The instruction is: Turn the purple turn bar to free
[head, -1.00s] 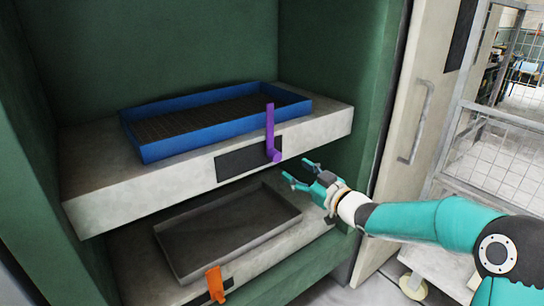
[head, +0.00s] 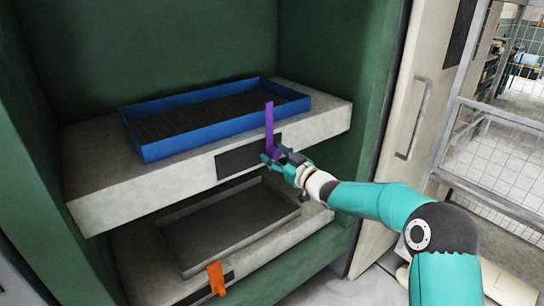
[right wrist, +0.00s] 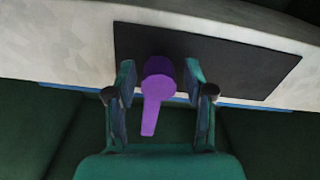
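The purple turn bar (head: 269,130) stands upright from its pivot on the front edge of the upper shelf, in front of a black plate (head: 236,160). In the right wrist view the turn bar (right wrist: 157,95) lies between the two fingers, with a gap on each side. My right gripper (head: 272,158) is open at the pivot end of the bar; it also shows in the right wrist view (right wrist: 160,90). In the head view its fingers partly hide the pivot. My left gripper is in neither view.
A blue tray (head: 146,151) sits on the upper shelf (head: 110,196). A dark grey tray (head: 183,265) lies on the lower shelf, with an orange bar (head: 216,278) at its front. A cream door with a handle (head: 413,118) and a wire fence (head: 500,160) stand at the right.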

